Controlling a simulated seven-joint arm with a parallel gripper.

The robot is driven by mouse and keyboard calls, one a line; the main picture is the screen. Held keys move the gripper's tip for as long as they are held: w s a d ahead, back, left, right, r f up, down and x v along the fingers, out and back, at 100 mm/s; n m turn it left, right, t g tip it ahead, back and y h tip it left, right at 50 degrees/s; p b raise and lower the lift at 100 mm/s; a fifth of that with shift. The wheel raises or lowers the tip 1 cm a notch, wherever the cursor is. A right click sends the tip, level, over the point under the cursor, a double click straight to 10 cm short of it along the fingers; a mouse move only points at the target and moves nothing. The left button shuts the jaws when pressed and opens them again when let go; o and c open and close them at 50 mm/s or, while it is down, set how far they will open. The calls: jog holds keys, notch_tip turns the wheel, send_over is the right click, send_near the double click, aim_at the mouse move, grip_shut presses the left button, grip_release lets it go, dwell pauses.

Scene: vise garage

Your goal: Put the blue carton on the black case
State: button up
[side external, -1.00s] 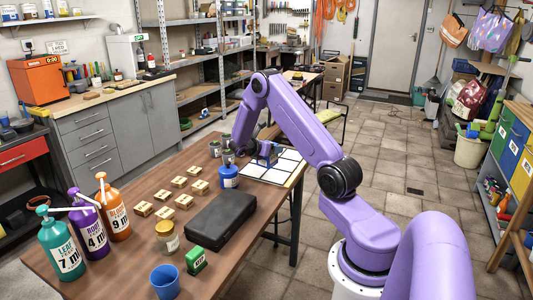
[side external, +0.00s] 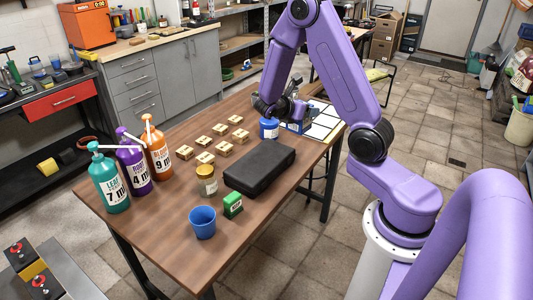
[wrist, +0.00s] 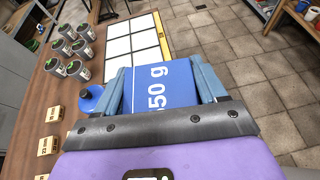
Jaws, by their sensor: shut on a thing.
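The blue carton (wrist: 150,92), with "50 g" legible in white, sits between both fingers of my gripper (wrist: 161,72) in the wrist view. In the side view my gripper (side external: 294,111) is shut on the carton (side external: 296,127) at the table's far right, beside the white-panelled board. I cannot tell whether the carton touches the table. The black case (side external: 258,169) lies flat and closed on the table, nearer the camera than my gripper. Its top is bare. The black case is not in the wrist view.
A blue tin (side external: 269,130) stands close left of the carton. The panelled board (wrist: 133,45) lies beyond it, with several grey jars (wrist: 70,48) to the left. Wooden blocks (side external: 205,158), a gold-lidded jar (side external: 207,181), a green box (side external: 233,204) and a blue cup (side external: 202,222) surround the case's left side.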

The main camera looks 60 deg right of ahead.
jog(key=s+a+r+n+t, duration=0.1)
jog(key=s+a, duration=0.1)
jog(key=a, duration=0.5)
jog(key=s+a+r, duration=0.2)
jog(key=a, duration=0.4)
send_over(264, 156)
jog(key=shift+f, duration=6.65)
jog(key=shift+a+f, duration=0.1)
jog(key=o, duration=1.5)
